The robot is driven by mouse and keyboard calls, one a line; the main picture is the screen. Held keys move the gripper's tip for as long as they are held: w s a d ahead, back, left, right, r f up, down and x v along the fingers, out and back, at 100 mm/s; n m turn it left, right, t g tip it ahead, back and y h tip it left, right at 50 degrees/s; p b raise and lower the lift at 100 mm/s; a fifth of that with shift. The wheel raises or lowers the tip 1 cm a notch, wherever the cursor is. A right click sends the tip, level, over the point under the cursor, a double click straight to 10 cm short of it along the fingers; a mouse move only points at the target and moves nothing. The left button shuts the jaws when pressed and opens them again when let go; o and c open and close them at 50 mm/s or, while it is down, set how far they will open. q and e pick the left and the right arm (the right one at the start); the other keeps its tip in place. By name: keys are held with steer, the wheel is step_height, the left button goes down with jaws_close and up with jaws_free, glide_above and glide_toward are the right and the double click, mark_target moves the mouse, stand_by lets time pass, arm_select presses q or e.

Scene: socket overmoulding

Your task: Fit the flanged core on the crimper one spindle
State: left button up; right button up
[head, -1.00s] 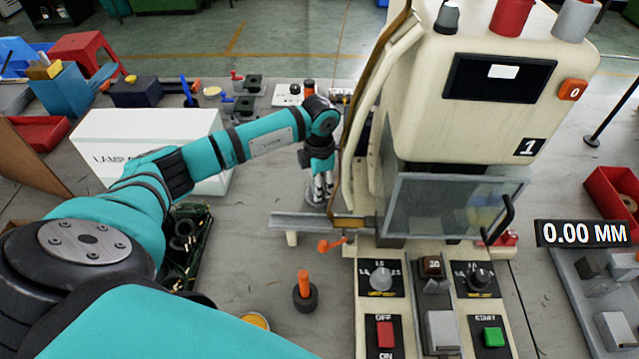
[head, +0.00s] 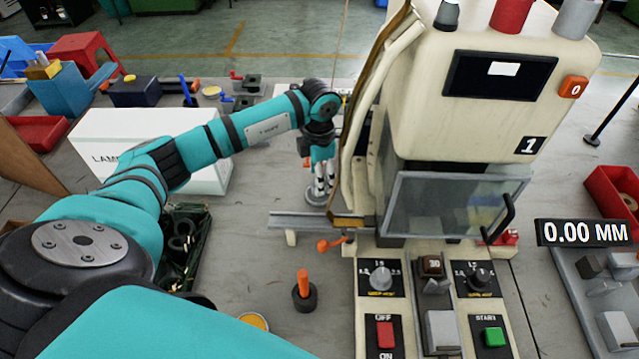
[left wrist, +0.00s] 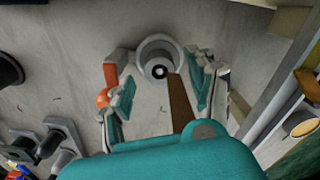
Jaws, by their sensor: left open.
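The flanged core appears to be the grey round piece with a wide rim (head: 315,197), standing on the table left of the crimper one (head: 470,120), the cream machine marked 1. In the left wrist view the core (left wrist: 158,57) shows a round opening with a dark centre, just beyond the fingertips. My left gripper (head: 322,186) points down over the core, and its fingers hide part of it. I cannot make out the spindle. My right gripper is not in view.
A metal rail (head: 310,221) juts left from the machine in front of the core. An orange-handled piece (head: 304,284) stands on the near table. The machine's clear guard (head: 440,205) covers its front. A white box (head: 115,135) stands left, behind my arm.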

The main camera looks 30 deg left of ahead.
arm_select(q)
step_height(320, 180, up, 8)
steer(key=shift+a, duration=0.1)
stand_by(0.6)
